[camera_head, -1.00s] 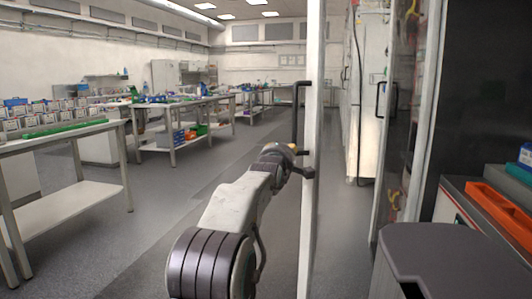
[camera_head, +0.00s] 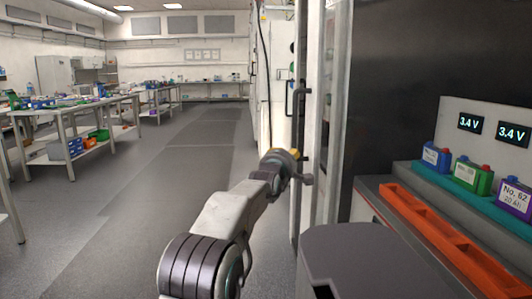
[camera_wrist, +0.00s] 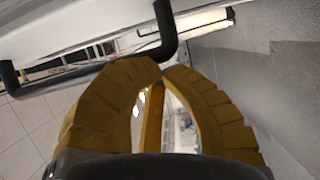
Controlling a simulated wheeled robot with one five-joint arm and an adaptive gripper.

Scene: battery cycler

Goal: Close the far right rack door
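The rack door (camera_head: 309,185) is a tall, thin pale panel seen almost edge-on in the head view, standing just left of the open rack. Its black bar handle (camera_head: 297,112) sticks out on the left side. My gripper (camera_head: 292,157) is at the handle's lower part. In the wrist view, my yellow fingers (camera_wrist: 163,76) have their tips together, with a gap lower down between them. The black handle (camera_wrist: 88,72) crosses just beyond the fingertips, partly hidden by the left finger. I see no handle between the fingers; whether they touch it is unclear.
The open rack at right has an orange rail (camera_head: 447,238), several batteries (camera_head: 466,173) and lit voltage displays (camera_head: 513,133). More tall cabinets stand beyond the door. A clear grey aisle (camera_head: 170,190) runs at left, past workbenches (camera_head: 75,112).

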